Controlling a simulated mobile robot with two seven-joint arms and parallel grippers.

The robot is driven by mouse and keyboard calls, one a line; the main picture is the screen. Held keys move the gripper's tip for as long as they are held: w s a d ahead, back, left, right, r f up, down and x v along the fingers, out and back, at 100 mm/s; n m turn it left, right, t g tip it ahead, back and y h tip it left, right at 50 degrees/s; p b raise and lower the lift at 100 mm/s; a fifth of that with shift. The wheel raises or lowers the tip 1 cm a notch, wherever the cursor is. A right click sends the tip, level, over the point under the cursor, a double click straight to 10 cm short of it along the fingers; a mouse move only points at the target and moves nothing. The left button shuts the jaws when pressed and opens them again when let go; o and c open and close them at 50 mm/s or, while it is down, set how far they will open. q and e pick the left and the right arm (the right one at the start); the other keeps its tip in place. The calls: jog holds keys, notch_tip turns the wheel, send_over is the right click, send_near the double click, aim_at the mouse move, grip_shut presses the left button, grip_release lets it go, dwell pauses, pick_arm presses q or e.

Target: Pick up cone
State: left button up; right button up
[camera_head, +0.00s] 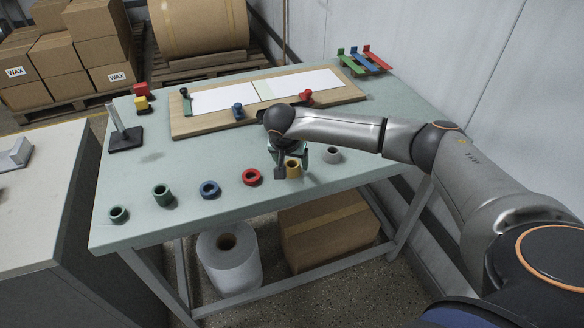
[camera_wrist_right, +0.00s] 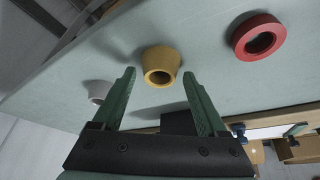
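The cone is a yellow, hollow, tapered piece (camera_head: 293,169) at the table's front edge, partly covered by my right gripper in the head view. In the right wrist view the yellow cone (camera_wrist_right: 160,62) sits upright on the table with its round hole showing. My right gripper (camera_wrist_right: 160,75) is open. Its two green fingers point toward the cone, one to each side, and hold nothing. In the head view the right gripper (camera_head: 291,160) is low over the table at the cone. Whether the fingers touch it cannot be told. My left gripper is not in view.
A red ring (camera_head: 251,177) lies left of the cone, and a pale ring (camera_head: 332,155) stands to its right. A blue ring (camera_head: 209,189) and green pieces (camera_head: 162,194) are farther left. A wooden board (camera_head: 204,125) with white paper and clamps lies behind.

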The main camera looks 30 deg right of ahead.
grip_shut()
dwell(0.4)
